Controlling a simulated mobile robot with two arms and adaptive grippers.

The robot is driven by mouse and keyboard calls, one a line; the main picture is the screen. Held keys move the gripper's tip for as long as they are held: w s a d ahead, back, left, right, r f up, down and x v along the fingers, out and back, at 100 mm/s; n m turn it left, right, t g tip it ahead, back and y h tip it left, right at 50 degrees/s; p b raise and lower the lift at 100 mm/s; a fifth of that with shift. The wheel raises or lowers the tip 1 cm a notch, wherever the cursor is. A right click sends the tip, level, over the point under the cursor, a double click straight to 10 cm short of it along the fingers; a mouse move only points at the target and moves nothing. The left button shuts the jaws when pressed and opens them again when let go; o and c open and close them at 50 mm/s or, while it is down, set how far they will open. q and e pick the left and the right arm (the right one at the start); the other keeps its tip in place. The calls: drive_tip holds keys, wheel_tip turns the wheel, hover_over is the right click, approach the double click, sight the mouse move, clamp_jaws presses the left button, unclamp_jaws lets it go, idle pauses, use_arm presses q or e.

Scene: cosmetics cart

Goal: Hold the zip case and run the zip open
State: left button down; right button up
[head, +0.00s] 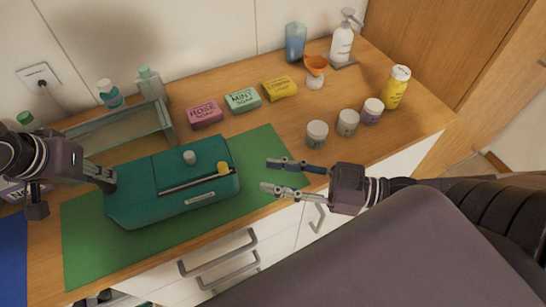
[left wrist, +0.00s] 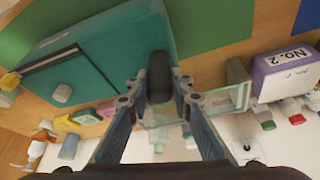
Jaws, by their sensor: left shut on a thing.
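The teal zip case (head: 150,205) lies on a green mat (head: 85,240). A dark zip line (head: 190,184) runs along its top, with a yellow zip pull (head: 223,168) at the right end. A grey round knob (head: 189,157) sits behind the line. My left gripper (head: 108,180) is shut on the dark tab at the case's left end. In the left wrist view the tab (left wrist: 159,75) is between the fingers, and the case (left wrist: 115,55) is beyond. My right gripper (head: 267,176) is open and empty, right of the case and apart from the pull.
A clear tray (head: 168,124) stands behind the case. Pink (head: 205,115), mint (head: 242,98) and yellow (head: 280,88) soap boxes line the back. Several jars (head: 317,133) and a yellow can (head: 396,87) stand at the right. The mat between the case and my right gripper is clear.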

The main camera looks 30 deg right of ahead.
use_arm(q)
drive_tip(key=c, duration=1.6)
unclamp_jaws()
